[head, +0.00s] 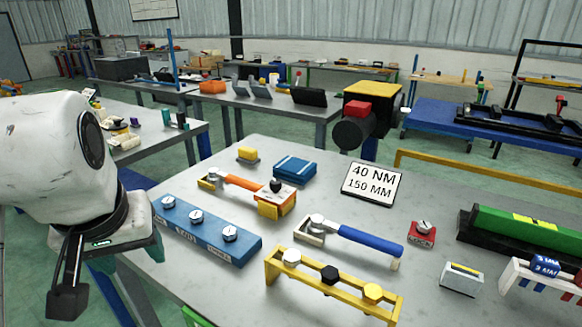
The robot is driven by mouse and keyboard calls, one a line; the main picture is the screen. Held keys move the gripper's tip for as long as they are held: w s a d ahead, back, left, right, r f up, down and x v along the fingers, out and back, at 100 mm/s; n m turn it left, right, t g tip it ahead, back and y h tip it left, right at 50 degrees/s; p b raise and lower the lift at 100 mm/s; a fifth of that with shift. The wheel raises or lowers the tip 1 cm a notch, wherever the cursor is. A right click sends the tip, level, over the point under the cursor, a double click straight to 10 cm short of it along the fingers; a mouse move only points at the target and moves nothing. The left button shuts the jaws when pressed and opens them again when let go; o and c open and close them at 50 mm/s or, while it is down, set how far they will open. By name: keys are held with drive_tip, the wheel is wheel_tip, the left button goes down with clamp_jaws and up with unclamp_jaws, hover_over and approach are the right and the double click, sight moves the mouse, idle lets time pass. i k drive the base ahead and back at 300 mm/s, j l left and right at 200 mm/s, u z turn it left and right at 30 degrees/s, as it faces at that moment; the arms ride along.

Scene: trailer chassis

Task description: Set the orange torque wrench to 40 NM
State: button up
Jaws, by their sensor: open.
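The orange torque wrench (243,183) lies on the grey table, with its head to the left and a pale block with a dark knob at its right end. A yellow support (268,211) is under that end. Its setting is too small to read. A white sign (372,184) reading "40 NM" and "150 MM" stands to its right. My gripper (110,272) is at the lower left, open and empty, with its fingers pointing down, apart from the wrench and left of the blue dial rail (210,232).
The blue rail carries three round knobs. A blue-handled wrench (365,241), a yellow rack (330,288) with hex caps, and a red LOCK block (421,237) lie to the right.

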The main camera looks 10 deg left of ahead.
sight(275, 184)
drive_tip(key=i+l, duration=0.35)
drive_tip(key=i, duration=0.2)
drive_tip(key=i+l, duration=0.35)
drive_tip(key=i, duration=0.2)
